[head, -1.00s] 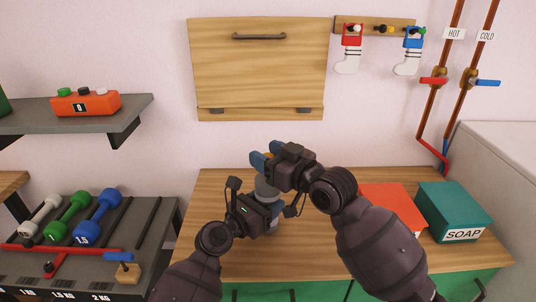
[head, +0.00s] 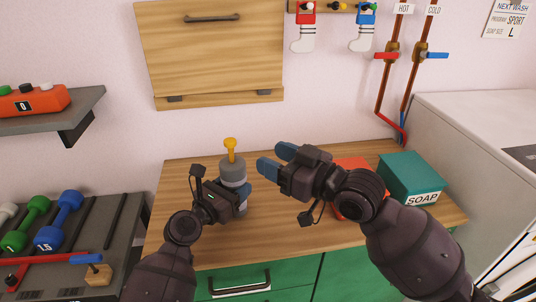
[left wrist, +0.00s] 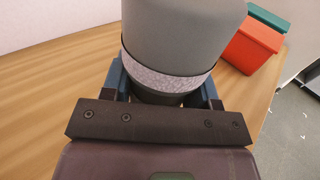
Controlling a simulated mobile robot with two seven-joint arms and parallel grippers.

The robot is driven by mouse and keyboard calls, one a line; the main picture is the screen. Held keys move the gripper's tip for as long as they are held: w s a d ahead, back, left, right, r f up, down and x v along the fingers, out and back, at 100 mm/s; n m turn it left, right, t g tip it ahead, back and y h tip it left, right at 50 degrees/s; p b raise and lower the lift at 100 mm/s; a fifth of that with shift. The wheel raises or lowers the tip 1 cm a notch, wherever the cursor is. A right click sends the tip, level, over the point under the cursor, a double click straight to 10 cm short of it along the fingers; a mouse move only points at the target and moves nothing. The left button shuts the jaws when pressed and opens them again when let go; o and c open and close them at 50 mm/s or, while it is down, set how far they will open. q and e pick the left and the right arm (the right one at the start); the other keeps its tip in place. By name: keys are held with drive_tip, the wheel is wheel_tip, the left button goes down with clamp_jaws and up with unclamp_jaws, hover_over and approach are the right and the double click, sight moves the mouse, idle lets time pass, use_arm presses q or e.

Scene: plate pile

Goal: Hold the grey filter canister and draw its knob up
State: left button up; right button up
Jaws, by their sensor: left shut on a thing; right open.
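The grey filter canister (head: 232,172) stands upright on the wooden counter, with a pale band around its body. Its yellow knob (head: 230,144) stands above the lid on a visible yellow stem. My left gripper (head: 238,197) is shut around the canister's body from the front. In the left wrist view the canister (left wrist: 190,35) rises between the blue fingers of my left gripper (left wrist: 163,85), at the patterned band; the knob is out of that view. My right gripper (head: 276,160) is open and empty, to the right of the knob and apart from it.
A red box (head: 352,163) and a green soap box (head: 410,178) stand on the counter (head: 185,180) to the right, the red one partly behind my right arm. A dumbbell rack (head: 95,250) is at the left. A wooden panel (head: 212,50) hangs on the wall behind.

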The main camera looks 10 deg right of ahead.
use_arm(q)
drive_tip(key=o, duration=1.2)
drive_tip(key=shift+a, duration=0.1)
